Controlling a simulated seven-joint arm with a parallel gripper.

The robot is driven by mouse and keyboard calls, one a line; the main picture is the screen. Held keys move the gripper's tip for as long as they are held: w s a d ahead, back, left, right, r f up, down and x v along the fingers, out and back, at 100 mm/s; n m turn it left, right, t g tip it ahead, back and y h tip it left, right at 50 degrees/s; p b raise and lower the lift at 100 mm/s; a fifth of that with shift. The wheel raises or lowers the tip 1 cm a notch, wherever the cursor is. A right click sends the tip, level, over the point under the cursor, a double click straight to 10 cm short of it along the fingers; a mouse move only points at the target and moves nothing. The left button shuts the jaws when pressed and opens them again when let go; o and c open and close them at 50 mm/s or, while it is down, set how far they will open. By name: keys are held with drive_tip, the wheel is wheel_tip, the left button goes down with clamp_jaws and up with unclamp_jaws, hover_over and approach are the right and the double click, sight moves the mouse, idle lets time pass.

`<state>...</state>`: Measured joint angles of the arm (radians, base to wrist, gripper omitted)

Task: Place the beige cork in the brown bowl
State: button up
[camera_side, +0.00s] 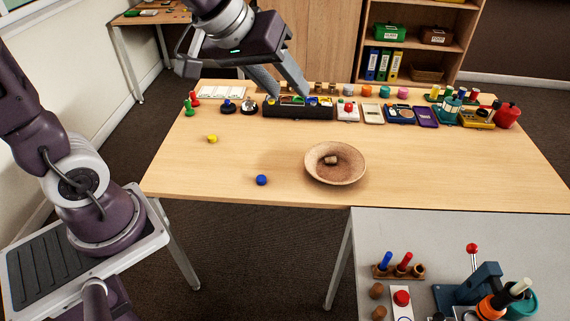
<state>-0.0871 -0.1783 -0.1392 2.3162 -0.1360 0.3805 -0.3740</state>
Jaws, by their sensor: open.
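The brown bowl (347,176) stands on the wooden table, near its front edge and right of the picture's middle. A small beige cork-like piece (331,160) lies inside the bowl, on its bottom. My gripper (289,94) is open, with its two fingers pointing down at the back of the table. It is behind and left of the bowl, apart from it, and over or in front of the dark box. I see nothing held between the fingers.
A dark box (290,111) of coloured pieces stands in a row of small items along the table's back. The front right of the wooden table (450,170) is clear.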

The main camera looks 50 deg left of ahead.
drive_tip(key=s+a+m+g, duration=0.1)
drive_tip(key=s+a+m, duration=0.2)
drive_tip(key=s, duration=1.5)
drive_tip(key=shift+m+g+y, duration=0.3)
drive_tip(key=shift+m+y, duration=0.1)
drive_tip(key=shift+m, duration=0.5)
